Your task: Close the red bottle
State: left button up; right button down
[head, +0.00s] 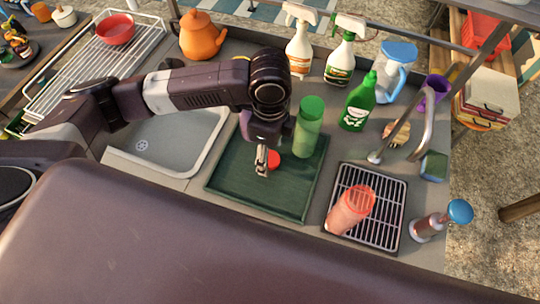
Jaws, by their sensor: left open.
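A translucent red bottle (349,211) stands on a black wire rack (385,222) at the right front. Its top shows no separate cap. A small round red lid (273,160) lies on the dark green tray (235,185). My left gripper (262,164) points down over the tray, just left of the red lid and partly in front of it. It is open, and I cannot tell whether a finger touches the lid. My right gripper is not in view.
A green bottle (309,128) stands at the tray's right edge, close to my left gripper. Spray bottles (300,45), a green soap bottle (358,102), a faucet (405,135) and a blue-topped dispenser (440,220) stand around. A sink (165,140) lies left.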

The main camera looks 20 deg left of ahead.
aim_at(270, 158)
pick_arm(q)
jog(key=shift+f, duration=0.65)
jog(key=shift+c, duration=0.5)
jog(key=c, duration=0.7)
jog(key=shift+r, duration=0.1)
notch_tip(270, 158, up, 20)
